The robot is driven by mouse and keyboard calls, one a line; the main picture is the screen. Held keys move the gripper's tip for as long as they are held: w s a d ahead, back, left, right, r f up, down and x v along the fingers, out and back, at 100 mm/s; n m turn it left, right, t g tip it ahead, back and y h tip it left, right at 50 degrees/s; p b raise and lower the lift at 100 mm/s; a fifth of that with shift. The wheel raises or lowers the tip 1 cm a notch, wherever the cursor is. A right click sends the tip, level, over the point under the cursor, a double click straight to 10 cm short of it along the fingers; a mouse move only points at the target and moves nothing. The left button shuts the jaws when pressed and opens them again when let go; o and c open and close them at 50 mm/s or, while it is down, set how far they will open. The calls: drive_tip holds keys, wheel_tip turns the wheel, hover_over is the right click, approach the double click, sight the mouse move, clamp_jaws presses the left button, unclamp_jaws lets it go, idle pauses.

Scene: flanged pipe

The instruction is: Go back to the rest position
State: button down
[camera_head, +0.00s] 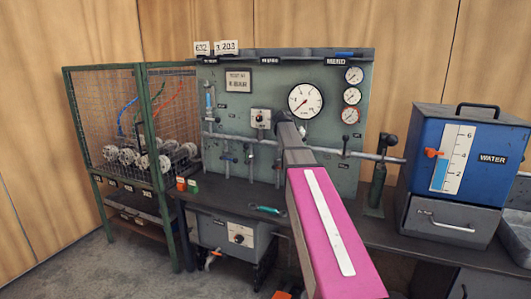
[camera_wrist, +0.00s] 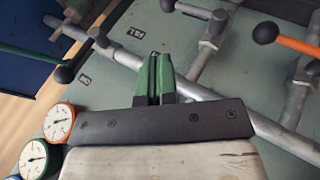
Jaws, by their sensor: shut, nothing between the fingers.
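My gripper (camera_wrist: 160,58) shows in the wrist view as two green fingers pressed together, shut and empty. It overlaps the grey flanged pipe (camera_wrist: 215,103) in that picture; I cannot tell whether it touches it. In the head view my pink arm reaches toward the green panel (camera_head: 228,100), and its dark end covers part of the panel below the large gauge (camera_head: 306,99). The fingers are not clear there. The pipe (camera_head: 355,154) runs across the panel's lower part.
A wire cage (camera_head: 110,115) stands at the left. Valve levers with black knobs (camera_wrist: 265,32) stick out near my gripper. Small gauges (camera_wrist: 58,122) are close at lower left.

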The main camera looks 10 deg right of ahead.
drive_tip(key=s+a+f+n+y, duration=0.1)
drive_tip(key=s+a+f, duration=0.2)
drive_tip(key=f, duration=0.4)
drive_tip(key=s+a+f+n+y, duration=0.1)
drive_tip(key=s+a+f, duration=0.2)
drive_tip(key=s+f, duration=0.2)
drive_tip(key=s+a+f+n+y, duration=0.1)
drive_tip(key=s+a+f, duration=0.3)
drive_tip(key=f, duration=0.5)
drive_tip(key=shift+f+n+t+y, duration=0.3)
drive_tip(key=shift+n+t+y, duration=0.1)
drive_tip(key=s+a+f+n+y, duration=0.1)
drive_tip(key=s+a+f+y, duration=0.1)
drive_tip(key=s+a+f, duration=0.2)
drive_tip(key=s+a+f+y, duration=0.2)
drive_tip(key=s+a+f, duration=0.3)
drive_tip(key=s+f, duration=0.4)
drive_tip(key=shift+s+a+n, duration=0.2)
drive_tip(key=shift+s+n, duration=0.2)
drive_tip(key=shift+s, duration=0.75)
